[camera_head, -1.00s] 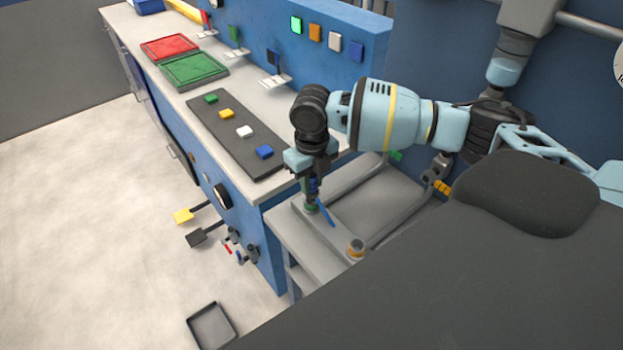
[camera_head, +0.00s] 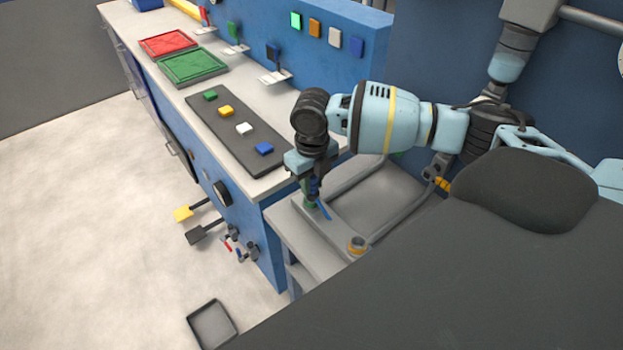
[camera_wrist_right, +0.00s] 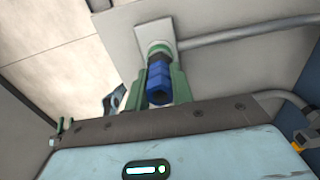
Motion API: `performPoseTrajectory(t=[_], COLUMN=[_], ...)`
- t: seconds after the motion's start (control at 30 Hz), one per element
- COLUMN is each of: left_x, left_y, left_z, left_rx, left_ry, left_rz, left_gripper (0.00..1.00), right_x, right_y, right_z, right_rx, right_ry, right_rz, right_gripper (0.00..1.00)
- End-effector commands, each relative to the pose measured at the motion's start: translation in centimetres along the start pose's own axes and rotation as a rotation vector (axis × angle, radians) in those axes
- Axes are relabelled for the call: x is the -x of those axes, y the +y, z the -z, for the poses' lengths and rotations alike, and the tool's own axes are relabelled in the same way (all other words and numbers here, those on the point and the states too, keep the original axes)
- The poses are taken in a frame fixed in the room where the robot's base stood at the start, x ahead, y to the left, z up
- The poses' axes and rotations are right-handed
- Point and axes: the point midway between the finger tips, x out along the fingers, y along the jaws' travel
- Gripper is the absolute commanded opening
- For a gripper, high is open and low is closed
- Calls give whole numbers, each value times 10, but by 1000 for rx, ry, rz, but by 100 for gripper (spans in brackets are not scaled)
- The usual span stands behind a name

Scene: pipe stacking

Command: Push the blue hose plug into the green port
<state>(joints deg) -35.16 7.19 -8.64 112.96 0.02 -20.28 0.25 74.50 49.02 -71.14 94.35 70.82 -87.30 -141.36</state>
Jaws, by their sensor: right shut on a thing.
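The blue hose plug (camera_wrist_right: 158,84) sits between the fingers of my right gripper (camera_wrist_right: 160,88) in the right wrist view. In the head view my right gripper (camera_head: 313,184) points down over the grey bench, shut on the plug. The green port (camera_wrist_right: 157,48) shows as a green and pale ring at the plug's far end. Plug and port look in line and close to touching; how deep the plug sits cannot be told. In the head view the fingers largely hide the port. My left gripper is not in view.
The blue cabinet (camera_head: 262,225) rises close to the left of the gripper. A dark board (camera_head: 238,134) with coloured blocks lies on its top.

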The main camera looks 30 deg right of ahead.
Motion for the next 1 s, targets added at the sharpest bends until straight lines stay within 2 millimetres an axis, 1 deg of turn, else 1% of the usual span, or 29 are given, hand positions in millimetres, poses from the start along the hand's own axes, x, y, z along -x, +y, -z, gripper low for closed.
performPoseTrajectory(t=[0.17,0.37,0.4,0.57,0.9,1.0], left_x=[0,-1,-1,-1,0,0], left_y=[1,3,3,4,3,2], left_z=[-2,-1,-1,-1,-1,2], left_rx=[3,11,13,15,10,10], left_ry=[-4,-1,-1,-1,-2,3], left_rz=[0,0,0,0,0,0], left_gripper=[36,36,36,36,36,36], right_x=[-6,-4,-4,-4,-4,8], right_y=[0,0,0,0,0,0], right_z=[0,0,0,0,0,0], right_rx=[0,0,0,0,0,1], right_ry=[3,1,1,1,2,-1], right_rz=[1,0,0,0,0,-1], right_gripper=[0,0,28,49,49,49])
